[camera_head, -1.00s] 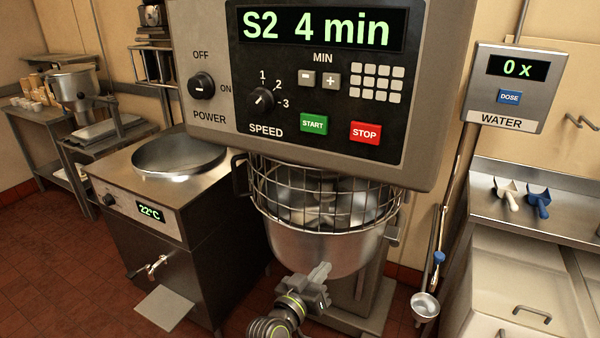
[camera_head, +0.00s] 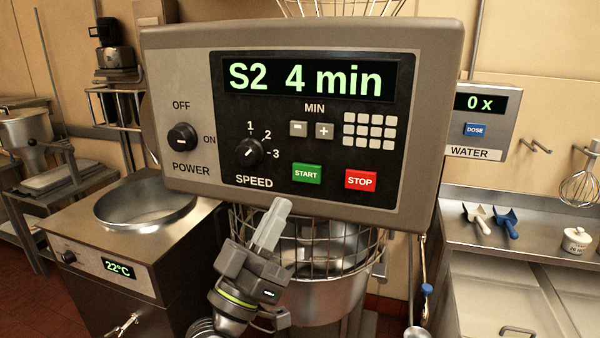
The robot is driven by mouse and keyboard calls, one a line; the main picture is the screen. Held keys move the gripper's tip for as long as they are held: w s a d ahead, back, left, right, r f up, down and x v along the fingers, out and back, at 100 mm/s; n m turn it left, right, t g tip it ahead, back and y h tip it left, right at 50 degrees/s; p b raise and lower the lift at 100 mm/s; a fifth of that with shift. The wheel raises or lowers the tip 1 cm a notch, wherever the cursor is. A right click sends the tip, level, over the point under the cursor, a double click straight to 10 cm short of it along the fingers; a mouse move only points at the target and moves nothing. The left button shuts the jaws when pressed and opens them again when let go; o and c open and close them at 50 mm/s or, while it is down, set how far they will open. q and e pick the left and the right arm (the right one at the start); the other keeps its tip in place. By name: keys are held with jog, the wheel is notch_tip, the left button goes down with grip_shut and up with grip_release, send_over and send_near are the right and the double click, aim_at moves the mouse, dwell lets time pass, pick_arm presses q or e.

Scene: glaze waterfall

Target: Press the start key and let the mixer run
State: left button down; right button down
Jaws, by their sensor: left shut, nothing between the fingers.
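The mixer's control panel (camera_head: 190,90) fills the upper middle of the head view. Its display (camera_head: 307,78) reads "S2 4 min". The green START key (camera_head: 307,173) sits low on the panel, left of the red STOP key (camera_head: 360,180). The power knob (camera_head: 182,138) points towards ON, and the speed knob (camera_head: 248,152) points towards 2. The mixer bowl (camera_head: 325,300) with its wire guard (camera_head: 345,240) is below the panel. My left gripper (camera_head: 272,222) is shut and empty, pointing up in front of the guard, below and left of the START key. My right gripper is not in view.
A water unit (camera_head: 482,120) reading "0 x" with a blue DOSE key hangs at right. Below it a steel counter (camera_head: 455,215) holds a white and a blue scoop. A steel kettle unit (camera_head: 75,220) reading 22°C stands at left.

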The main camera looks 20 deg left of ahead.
aim_at(307, 173)
pick_arm(q)
jog(key=shift+d, duration=0.1)
jog(key=shift+w, duration=0.1)
jog(key=shift+w+d, duration=0.15)
jog(key=shift+w, duration=4.2)
jog(key=shift+w+b, duration=0.15)
jog(key=shift+b, duration=0.15)
jog(key=shift+w, duration=0.3)
